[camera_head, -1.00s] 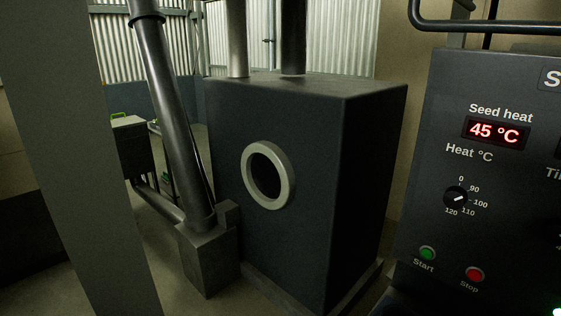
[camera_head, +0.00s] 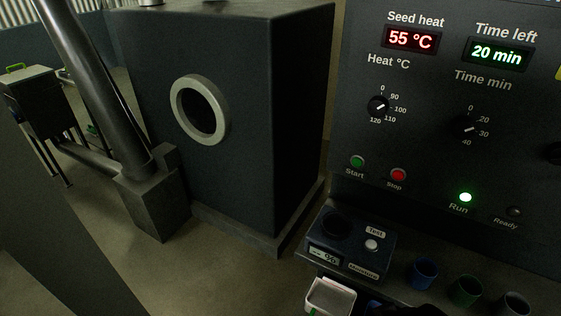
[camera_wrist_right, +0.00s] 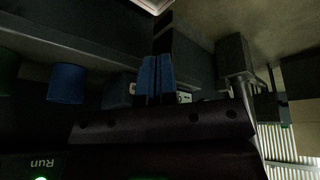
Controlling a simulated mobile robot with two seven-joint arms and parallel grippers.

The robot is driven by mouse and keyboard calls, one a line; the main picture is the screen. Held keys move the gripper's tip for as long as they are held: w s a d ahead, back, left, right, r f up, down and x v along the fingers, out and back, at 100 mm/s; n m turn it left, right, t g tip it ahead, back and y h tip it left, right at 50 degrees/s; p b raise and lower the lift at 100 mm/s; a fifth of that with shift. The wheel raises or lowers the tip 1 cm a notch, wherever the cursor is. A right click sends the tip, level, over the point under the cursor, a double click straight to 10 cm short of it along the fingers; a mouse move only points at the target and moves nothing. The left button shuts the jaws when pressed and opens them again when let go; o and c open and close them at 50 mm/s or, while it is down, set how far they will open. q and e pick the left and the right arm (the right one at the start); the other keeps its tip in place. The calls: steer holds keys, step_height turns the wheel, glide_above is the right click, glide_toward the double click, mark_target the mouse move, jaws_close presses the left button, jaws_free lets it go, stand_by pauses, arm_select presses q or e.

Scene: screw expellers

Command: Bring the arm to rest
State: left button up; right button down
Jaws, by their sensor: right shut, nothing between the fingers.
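My right gripper (camera_wrist_right: 157,78) shows in the right wrist view with its two blue fingers together and nothing between them. In that view, which is upside down, the fingers are in front of the moisture tester, partly hidden behind them. In the head view a dark shape at the bottom edge, by the white tray, may be part of my right arm; I cannot tell. My left gripper is in neither view.
The control panel (camera_head: 440,130) reads 55 °C and 20 min, with the Run light lit. Below are the moisture tester (camera_head: 350,240), a white-rimmed tray (camera_head: 331,296), and blue (camera_head: 423,273), green (camera_head: 466,291) and grey cups (camera_head: 512,303). A dark cabinet (camera_head: 250,120) stands left.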

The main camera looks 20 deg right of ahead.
steer(key=w+f+t, duration=0.5)
steer(key=f+t, duration=0.1)
steer(key=f, duration=0.3)
steer(key=shift+w+n+t+y, duration=0.3)
steer(key=shift+n+t+y, duration=0.1)
stand_by(0.7)
